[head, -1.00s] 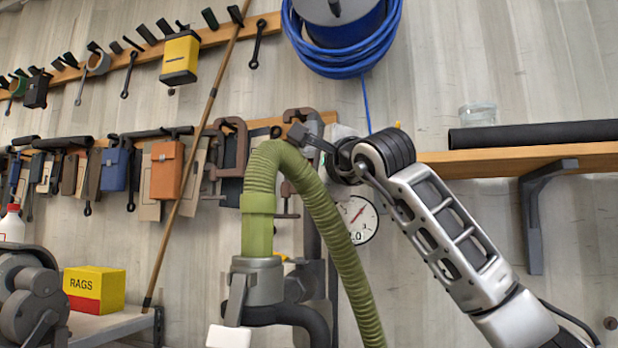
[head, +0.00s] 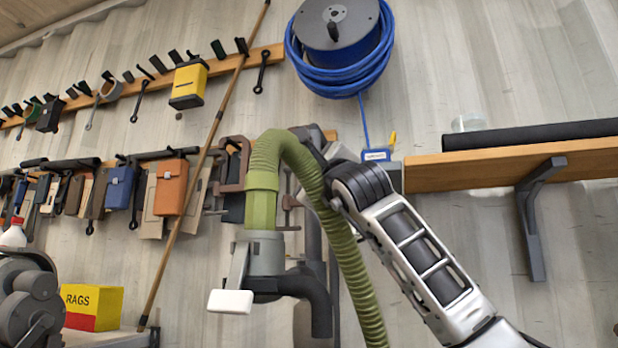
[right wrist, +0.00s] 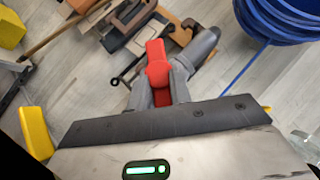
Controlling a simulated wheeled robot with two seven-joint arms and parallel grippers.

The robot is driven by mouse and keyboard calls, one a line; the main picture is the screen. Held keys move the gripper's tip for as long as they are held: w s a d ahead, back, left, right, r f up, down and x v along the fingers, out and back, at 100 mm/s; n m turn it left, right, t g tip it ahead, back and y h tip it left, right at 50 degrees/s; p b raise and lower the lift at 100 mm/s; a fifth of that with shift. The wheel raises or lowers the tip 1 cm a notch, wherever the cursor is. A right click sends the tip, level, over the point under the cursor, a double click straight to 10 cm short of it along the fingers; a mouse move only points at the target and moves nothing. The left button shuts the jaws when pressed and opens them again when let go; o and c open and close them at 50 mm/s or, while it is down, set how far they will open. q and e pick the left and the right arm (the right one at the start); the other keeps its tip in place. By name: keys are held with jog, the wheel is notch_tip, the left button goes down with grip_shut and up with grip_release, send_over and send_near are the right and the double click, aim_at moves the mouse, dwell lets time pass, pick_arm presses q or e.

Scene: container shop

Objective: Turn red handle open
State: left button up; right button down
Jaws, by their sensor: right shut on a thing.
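The red handle (right wrist: 158,68) shows in the right wrist view, between the two grey fingers of my right gripper (right wrist: 158,82). The fingers are shut on it near its lower end, and its upper part sticks out beyond them. In the head view my right arm reaches in from the right. Its wrist end is behind the bent green hose (head: 345,255), so the handle and fingertips are hidden there. My left gripper is in neither current view.
A grey hose fitting with a white-ended lever (head: 230,301) stands in front. A wooden shelf (head: 480,166) with a dark bracket is at right. A blue hose reel (head: 340,70) hangs above. A yellow-red rags box (head: 92,307) and grey machine are at lower left.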

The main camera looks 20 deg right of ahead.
pick_arm(q)
jog(key=shift+r, duration=0.1)
pick_arm(e)
jog(key=shift+f, duration=0.15)
jog(key=c, duration=1.3)
grip_release()
jog(key=shift+s, duration=0.1)
pick_arm(q)
jog(key=f+b, duration=0.1)
jog(key=b, duration=0.2)
jog(key=f+b, duration=0.1)
jog(key=b, duration=0.2)
jog(key=shift+w+d+f+t, duration=0.1)
jog(key=shift+d+f+t, duration=0.1)
jog(key=shift+f+t, duration=0.2)
pick_arm(e)
jog(key=v, duration=1.5)
jog(key=shift+s+f, duration=0.1)
jog(key=shift+s, duration=0.25)
